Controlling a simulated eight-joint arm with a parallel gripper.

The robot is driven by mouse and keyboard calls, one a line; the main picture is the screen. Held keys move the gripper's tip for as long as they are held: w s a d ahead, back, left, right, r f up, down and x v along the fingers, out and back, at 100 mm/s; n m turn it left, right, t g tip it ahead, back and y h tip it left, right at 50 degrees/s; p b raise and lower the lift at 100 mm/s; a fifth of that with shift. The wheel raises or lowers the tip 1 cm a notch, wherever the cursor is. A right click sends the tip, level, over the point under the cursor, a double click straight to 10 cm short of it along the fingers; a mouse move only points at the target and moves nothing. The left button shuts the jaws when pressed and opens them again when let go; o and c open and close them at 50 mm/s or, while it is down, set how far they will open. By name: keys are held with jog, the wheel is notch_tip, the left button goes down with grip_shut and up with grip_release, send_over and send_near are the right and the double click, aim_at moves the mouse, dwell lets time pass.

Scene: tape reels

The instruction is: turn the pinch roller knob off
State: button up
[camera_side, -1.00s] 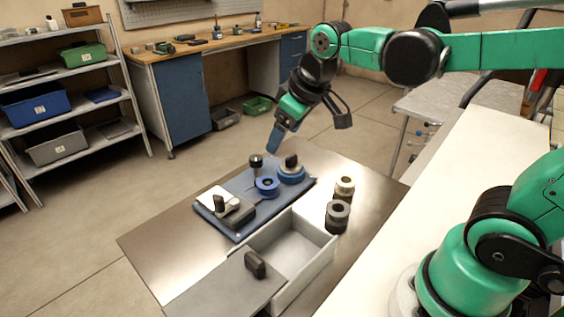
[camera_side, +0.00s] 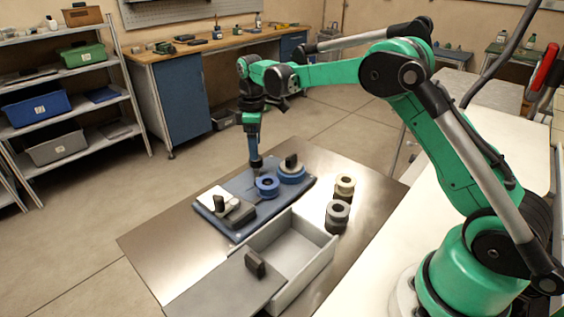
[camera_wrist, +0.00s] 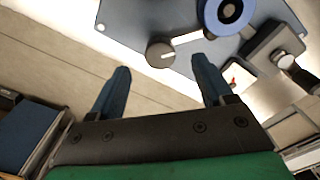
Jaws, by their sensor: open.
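The pinch roller knob (camera_wrist: 160,52) is a dark round knob with a pale pointer line. It stands near the edge of a blue plate (camera_wrist: 125,15), which also shows in the side view (camera_side: 212,217). A white stripe (camera_wrist: 187,38) lies beside the knob. My gripper (camera_wrist: 162,72) is open, pointing down, with its two blue fingers spread. In the wrist view the knob shows between and just beyond the fingertips, with nothing held. In the side view my gripper (camera_side: 254,160) is at the knob and largely hides it; I cannot tell whether they touch.
A blue reel (camera_side: 267,187) and a blue-based knob (camera_side: 291,170) stand close by on the plate. A grey block with a lever (camera_side: 235,212) is at its front. An open drawer (camera_side: 325,255) and loose reels (camera_side: 338,214) are to the right.

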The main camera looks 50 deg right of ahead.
jog(key=shift+f, duration=1.7)
grip_shut()
jog(key=m, duration=0.5)
jog(key=shift+m, duration=0.4)
jog(key=m, duration=0.5)
jog(key=shift+m, duration=0.3)
grip_release()
